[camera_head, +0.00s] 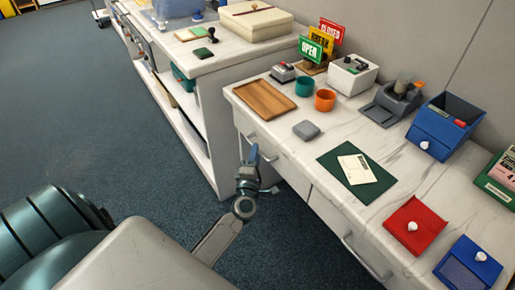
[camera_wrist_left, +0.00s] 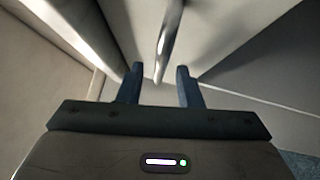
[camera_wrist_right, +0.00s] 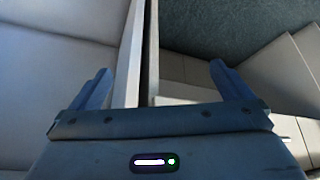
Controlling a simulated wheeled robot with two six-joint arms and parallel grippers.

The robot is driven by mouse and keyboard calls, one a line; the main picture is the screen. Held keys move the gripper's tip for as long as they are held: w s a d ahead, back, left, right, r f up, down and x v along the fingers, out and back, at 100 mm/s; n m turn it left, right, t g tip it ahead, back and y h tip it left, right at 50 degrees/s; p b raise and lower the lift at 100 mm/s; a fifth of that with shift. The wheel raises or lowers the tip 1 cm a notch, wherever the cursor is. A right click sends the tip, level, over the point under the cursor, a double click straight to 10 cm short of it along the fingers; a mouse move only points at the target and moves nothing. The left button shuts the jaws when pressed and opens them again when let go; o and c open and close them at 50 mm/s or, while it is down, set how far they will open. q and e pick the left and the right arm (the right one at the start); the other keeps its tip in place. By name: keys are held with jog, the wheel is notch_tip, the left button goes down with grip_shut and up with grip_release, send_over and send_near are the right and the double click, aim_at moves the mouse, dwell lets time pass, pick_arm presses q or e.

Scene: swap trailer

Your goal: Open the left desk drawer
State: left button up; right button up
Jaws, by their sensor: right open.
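The left desk drawer (camera_head: 287,160) is under the white desk's far-left end, its front seemingly flush with the desk. My left gripper (camera_head: 252,156) is at that front, by the drawer's handle. In the left wrist view, the metal handle (camera_wrist_left: 169,36) runs between the two blue fingertips of my left gripper (camera_wrist_left: 159,84). The fingers are apart, with gaps to the handle on both sides. My right gripper (camera_wrist_right: 163,88) shows in the right wrist view, open and empty, with a pale panel edge (camera_wrist_right: 128,65) beyond its fingers. It is not seen in the head view.
A second drawer handle (camera_head: 366,258) is on the desk front, nearer me. The desktop holds a wooden tray (camera_head: 264,99), a grey pad (camera_head: 306,130), a green mat (camera_head: 340,173) and coloured boxes. A white shelf unit (camera_head: 205,110) stands left of the desk. Carpet (camera_head: 90,120) is clear at left.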

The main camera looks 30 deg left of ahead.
pick_arm(q)
jog(key=shift+x, duration=1.4)
jog(key=shift+s, duration=0.1)
grip_shut()
pick_arm(e)
jog(key=s+d+r+g+h+p, duration=0.1)
jog(key=s+r+g+p, duration=0.1)
jog(key=s, duration=0.2)
pick_arm(q)
jog(key=s+a+p, duration=0.1)
jog(key=s+a, duration=0.4)
jog(key=s, duration=0.7)
jog(key=s+a+p, duration=0.1)
jog(key=s+a, duration=0.4)
jog(key=s, duration=0.7)
jog(key=shift+s, duration=0.35)
pick_arm(e)
jog(key=x, duration=0.8)
jog(key=shift+s+f, duration=0.15)
jog(key=shift+f, duration=0.05)
pick_arm(q)
jog(key=shift+f, duration=0.1)
